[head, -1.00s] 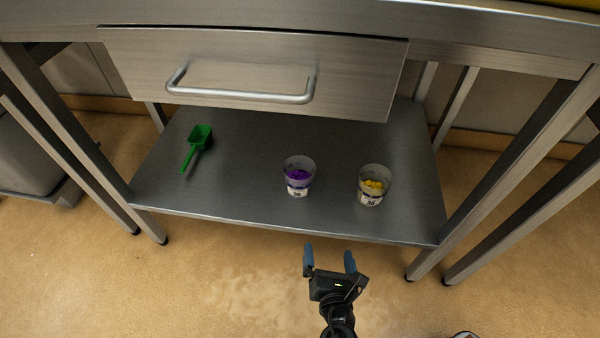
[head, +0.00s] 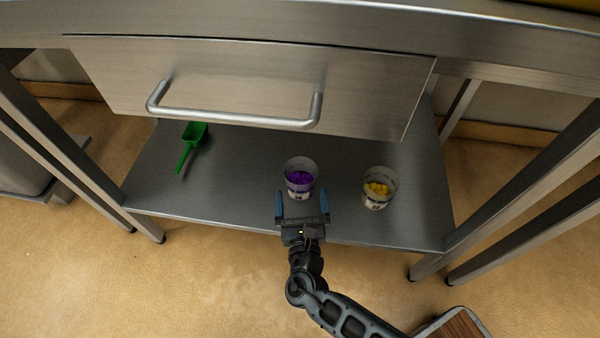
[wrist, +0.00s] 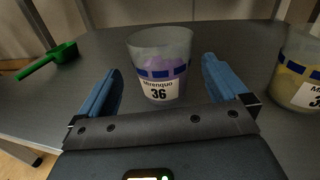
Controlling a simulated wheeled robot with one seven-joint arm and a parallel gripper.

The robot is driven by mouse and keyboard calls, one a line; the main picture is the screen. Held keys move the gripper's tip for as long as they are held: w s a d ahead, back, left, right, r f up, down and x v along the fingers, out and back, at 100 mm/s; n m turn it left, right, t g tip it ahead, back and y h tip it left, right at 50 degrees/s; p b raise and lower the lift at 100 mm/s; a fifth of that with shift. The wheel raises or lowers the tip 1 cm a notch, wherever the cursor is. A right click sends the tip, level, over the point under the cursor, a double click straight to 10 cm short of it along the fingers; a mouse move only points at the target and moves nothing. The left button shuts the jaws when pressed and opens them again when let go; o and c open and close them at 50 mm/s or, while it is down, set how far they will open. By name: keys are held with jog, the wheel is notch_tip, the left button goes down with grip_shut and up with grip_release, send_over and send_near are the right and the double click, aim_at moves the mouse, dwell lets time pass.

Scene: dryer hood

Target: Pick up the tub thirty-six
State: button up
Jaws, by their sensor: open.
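A clear tub with purple contents (head: 300,176) stands upright on the lower metal shelf. In the wrist view this purple tub (wrist: 160,62) carries a white label reading "36" and a dark blue band. My gripper (head: 302,202) is open, just in front of the purple tub. In the wrist view the blue fingers of my gripper (wrist: 162,85) point toward the tub, one to each side of its near part.
A green scoop (head: 193,140) lies at the left of the lower shelf (head: 240,165). A drawer (head: 250,80) with a bar handle (head: 235,118) hangs above the shelf. Table legs (head: 525,165) stand at both sides. The shelf between scoop and purple tub is clear.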

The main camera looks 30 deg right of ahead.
aim_at(301, 176)
jog(key=b+x, duration=0.2)
jog(key=x, duration=0.5)
jog(key=shift+d+f, duration=0.1)
jog(key=shift+f, duration=0.05)
jog(key=c, duration=0.8)
